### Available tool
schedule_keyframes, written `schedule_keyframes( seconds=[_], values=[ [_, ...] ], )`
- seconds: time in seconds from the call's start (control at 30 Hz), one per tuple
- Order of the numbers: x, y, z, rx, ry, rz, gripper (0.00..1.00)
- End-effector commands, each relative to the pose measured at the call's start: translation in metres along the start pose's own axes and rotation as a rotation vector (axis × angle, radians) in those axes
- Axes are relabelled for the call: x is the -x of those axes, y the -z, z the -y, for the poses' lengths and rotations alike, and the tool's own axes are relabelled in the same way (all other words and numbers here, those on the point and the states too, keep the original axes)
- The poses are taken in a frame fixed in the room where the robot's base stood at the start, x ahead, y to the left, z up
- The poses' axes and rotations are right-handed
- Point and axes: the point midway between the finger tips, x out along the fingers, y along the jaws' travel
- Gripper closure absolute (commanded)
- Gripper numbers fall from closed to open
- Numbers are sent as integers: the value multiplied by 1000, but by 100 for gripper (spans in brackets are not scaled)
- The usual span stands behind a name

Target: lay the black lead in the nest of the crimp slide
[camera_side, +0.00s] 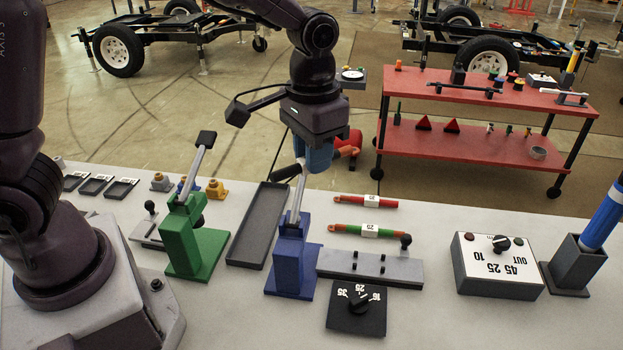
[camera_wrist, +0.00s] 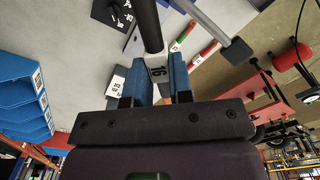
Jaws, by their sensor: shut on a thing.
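My gripper (camera_wrist: 163,78) is shut on the black lead (camera_wrist: 148,25), which carries a white tag marked 16 between the blue fingers. In the side view my gripper (camera_side: 317,157) is above the work table, behind the blue lever press (camera_side: 290,250). A dark end of the black lead (camera_side: 284,173) sticks out to the left of the fingers, above the table. A grey block with short pegs (camera_side: 395,268) stands right of the blue press; I cannot tell for sure whether it is the crimp slide. The nest is not clearly seen.
The blue press's lever (camera_side: 299,190) rises close to my gripper. A green press (camera_side: 195,240), an empty dark tray (camera_side: 258,226), a dial (camera_side: 356,310) and a switch box (camera_side: 497,267) stand around.

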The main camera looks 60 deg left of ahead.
Motion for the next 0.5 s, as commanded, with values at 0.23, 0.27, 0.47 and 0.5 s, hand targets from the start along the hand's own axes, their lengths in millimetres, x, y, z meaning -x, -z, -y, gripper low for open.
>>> schedule_keyframes(
  seconds=[0.23, 0.27, 0.47, 0.5],
  values=[
    [-19, -2, -9, -381, -2, 11, 100],
    [-22, -1, -10, -440, -3, 10, 100],
    [-39, 0, -23, -967, -8, 10, 100],
    [-42, 0, -26, -1087, -9, 10, 100]
  ],
)
